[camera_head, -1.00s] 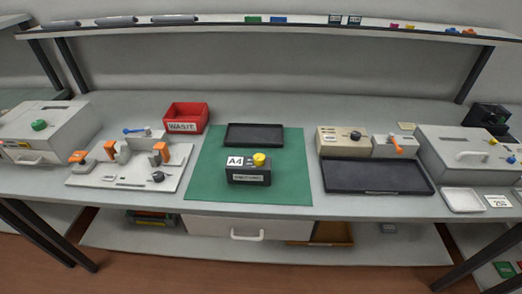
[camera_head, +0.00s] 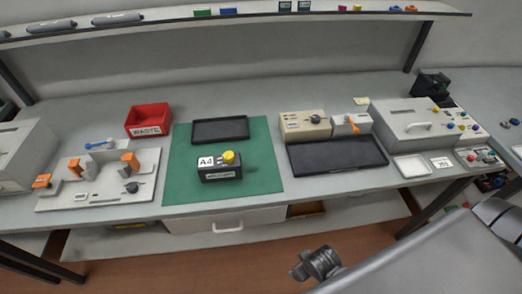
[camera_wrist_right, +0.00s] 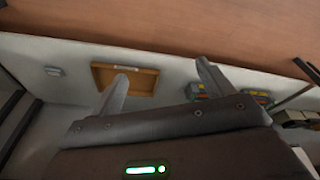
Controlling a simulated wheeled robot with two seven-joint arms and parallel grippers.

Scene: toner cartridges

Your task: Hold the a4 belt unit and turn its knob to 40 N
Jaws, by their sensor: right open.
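The a4 belt unit (camera_head: 220,174) is a black box with a white A4 label on its front. It stands upright on the green mat (camera_head: 262,180) in the head view. Its yellow knob (camera_head: 229,157) is on top toward the right; its setting is too small to read. My right gripper (camera_wrist_right: 162,82) is open and empty in the right wrist view, over the lower shelf and floor. In the head view, my right arm comes in at the lower right, in front of the bench and well away from the unit. My left gripper is not in view.
A black tray (camera_head: 220,130) lies behind the unit on the mat. A red WASTE bin (camera_head: 148,120) and a white fixture board (camera_head: 100,190) stand left. A larger dark tray (camera_head: 337,155) and a beige box (camera_head: 305,125) stand right. A shelf (camera_head: 250,16) runs above.

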